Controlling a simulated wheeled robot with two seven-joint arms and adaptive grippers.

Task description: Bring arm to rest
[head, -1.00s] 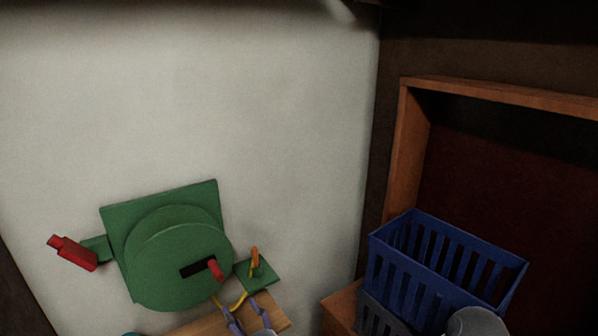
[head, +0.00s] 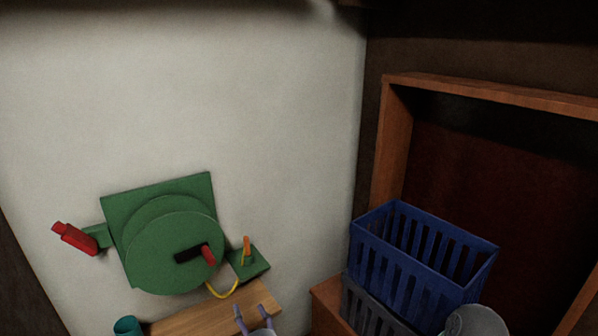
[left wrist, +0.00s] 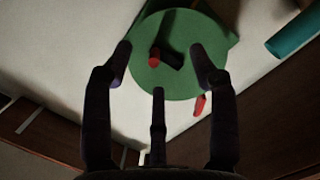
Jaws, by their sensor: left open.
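My left gripper (head: 253,311) shows at the bottom edge of the head view, in front of the wooden board (head: 215,308). My right gripper is not in view.
A red handle (head: 75,238) sticks out at the device's left. A small green plate (head: 250,264) with an orange peg and yellow hook is at its right. A blue basket (head: 400,280) stands right, above a grey one (head: 370,305). A teal cylinder (head: 128,326) is lower left.

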